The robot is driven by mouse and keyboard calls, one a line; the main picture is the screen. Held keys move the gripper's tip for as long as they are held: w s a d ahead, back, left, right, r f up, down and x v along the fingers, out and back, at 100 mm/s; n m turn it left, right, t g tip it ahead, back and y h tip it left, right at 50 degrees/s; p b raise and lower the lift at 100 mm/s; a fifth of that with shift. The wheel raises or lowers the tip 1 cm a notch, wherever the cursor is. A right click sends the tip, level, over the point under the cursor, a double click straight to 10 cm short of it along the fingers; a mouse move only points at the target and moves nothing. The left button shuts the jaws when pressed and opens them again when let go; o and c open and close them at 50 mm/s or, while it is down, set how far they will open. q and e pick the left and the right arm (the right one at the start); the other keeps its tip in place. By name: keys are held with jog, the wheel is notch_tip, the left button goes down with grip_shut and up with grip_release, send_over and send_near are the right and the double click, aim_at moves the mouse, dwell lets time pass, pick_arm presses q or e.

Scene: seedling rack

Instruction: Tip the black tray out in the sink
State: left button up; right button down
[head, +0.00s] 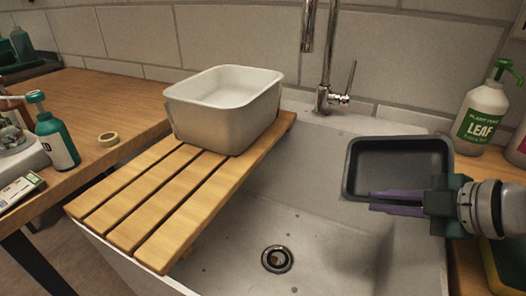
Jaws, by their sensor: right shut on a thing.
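The black tray (400,146) is at the right of the head view, over the right side of the grey sink (225,240). Its open inside faces me, so it looks tilted, and I see nothing in it. My right gripper (375,203) comes in from the right and is shut on the tray's near edge. The tray appears held above the basin, with a shadow on the sink below. The drain (277,259) is in the open, left of and below the tray. My left gripper is not in view.
A slatted wooden board (150,215) spans the sink's left side with a white tub (225,105) on it. A chrome tap (325,95) stands behind. A LEAF bottle (482,115) stands right of the tray.

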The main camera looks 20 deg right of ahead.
aim_at(380, 180)
jog(key=shift+w+d+r+m+y, duration=0.1)
jog(key=shift+d+r+m+y, duration=0.25)
jog(key=shift+d+r, duration=0.2)
jog(key=d+b, duration=0.1)
jog(key=d+m+y+b, duration=0.1)
jog(key=b, duration=0.1)
jog(key=d+r+m+y+b, duration=0.1)
jog(key=d+b, duration=0.1)
jog(key=shift+w+r, duration=0.1)
jog(key=shift+w, duration=0.2)
jog(key=d+r+m+y+p, duration=0.2)
jog(key=d+r+y+p, duration=0.1)
jog(key=r, duration=1)
jog(key=shift+w+d, duration=0.15)
jog(key=shift+w, duration=0.15)
